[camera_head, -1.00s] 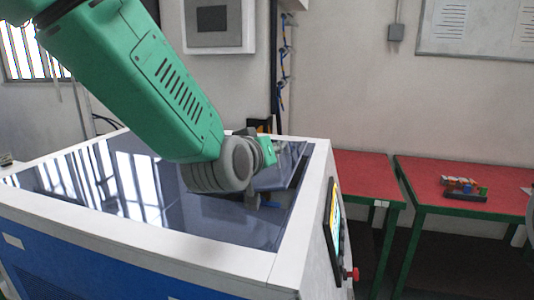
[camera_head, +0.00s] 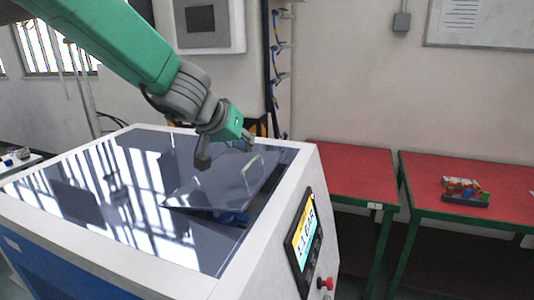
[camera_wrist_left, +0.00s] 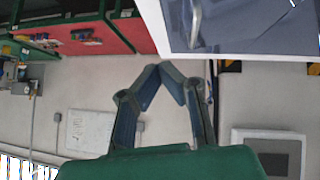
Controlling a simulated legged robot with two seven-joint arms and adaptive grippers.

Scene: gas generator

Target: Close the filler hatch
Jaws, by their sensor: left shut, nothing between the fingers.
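The filler hatch (camera_head: 222,187) is a dark glossy lid with a pale handle (camera_head: 254,174), set in the top of the white and blue generator (camera_head: 262,262). It stands tilted partly open, its near edge above the top surface. A blue part (camera_head: 234,218) shows beneath that edge. My left gripper (camera_head: 248,142) is shut and empty, just beyond and above the hatch, apart from the handle. In the left wrist view its fingertips (camera_wrist_left: 165,68) meet, and the hatch handle (camera_wrist_left: 195,22) shows at the top. My right gripper is not in view.
A display panel (camera_head: 306,240) and a red knob (camera_head: 325,283) are on the generator's side. Red tables (camera_head: 350,175) with green legs stand to the right, one with small coloured items (camera_head: 463,190). A wall and a dark post with cables (camera_head: 277,70) are behind.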

